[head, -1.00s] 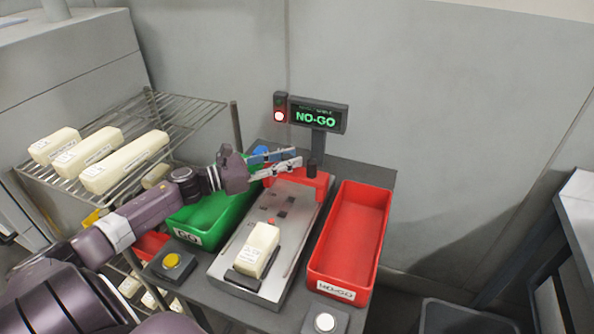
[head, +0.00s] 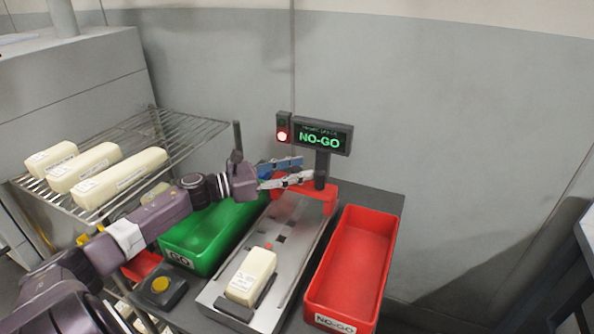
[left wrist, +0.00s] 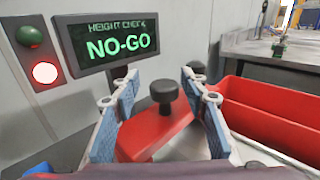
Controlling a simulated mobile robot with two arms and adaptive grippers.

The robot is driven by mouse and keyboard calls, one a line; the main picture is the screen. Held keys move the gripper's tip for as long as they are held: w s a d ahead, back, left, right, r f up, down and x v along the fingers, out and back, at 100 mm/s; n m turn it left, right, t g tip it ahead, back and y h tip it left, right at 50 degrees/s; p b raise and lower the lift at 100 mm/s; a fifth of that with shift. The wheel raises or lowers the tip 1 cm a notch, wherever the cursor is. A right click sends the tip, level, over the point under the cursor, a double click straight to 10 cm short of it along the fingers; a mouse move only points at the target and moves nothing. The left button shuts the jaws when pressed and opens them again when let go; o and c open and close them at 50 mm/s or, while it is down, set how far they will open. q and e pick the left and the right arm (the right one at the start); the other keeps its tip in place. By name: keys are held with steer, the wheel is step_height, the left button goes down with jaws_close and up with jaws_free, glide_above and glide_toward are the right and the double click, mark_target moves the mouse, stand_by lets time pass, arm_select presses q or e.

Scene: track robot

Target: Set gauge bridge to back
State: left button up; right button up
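The red gauge bridge (head: 312,194) stands across the far end of the grey gauge plate (head: 285,262), with a black knob (head: 321,170) on top. In the left wrist view the red bridge (left wrist: 155,134) and its knob (left wrist: 164,94) lie between my fingers. My left gripper (head: 290,172) is open, its blue-padded fingers on either side of the knob and apart from it. A cream block (head: 251,276) with a label sits at the near end of the plate. My right gripper is not in view.
The display (head: 321,138) reads NO-GO beside a lit red lamp (head: 283,136). A green GO bin (head: 210,238) is left of the plate and a red NO-GO bin (head: 352,262) right. Several blocks lie on the wire rack (head: 175,135).

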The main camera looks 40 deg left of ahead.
arm_select(q)
steer(key=shift+s, duration=0.1)
steer(key=shift+r, duration=0.2)
step_height(320, 180, up, 10)
steer(key=shift+f, duration=0.2)
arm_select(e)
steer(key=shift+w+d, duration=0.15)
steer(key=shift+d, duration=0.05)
arm_select(q)
steer(key=shift+r, duration=0.1)
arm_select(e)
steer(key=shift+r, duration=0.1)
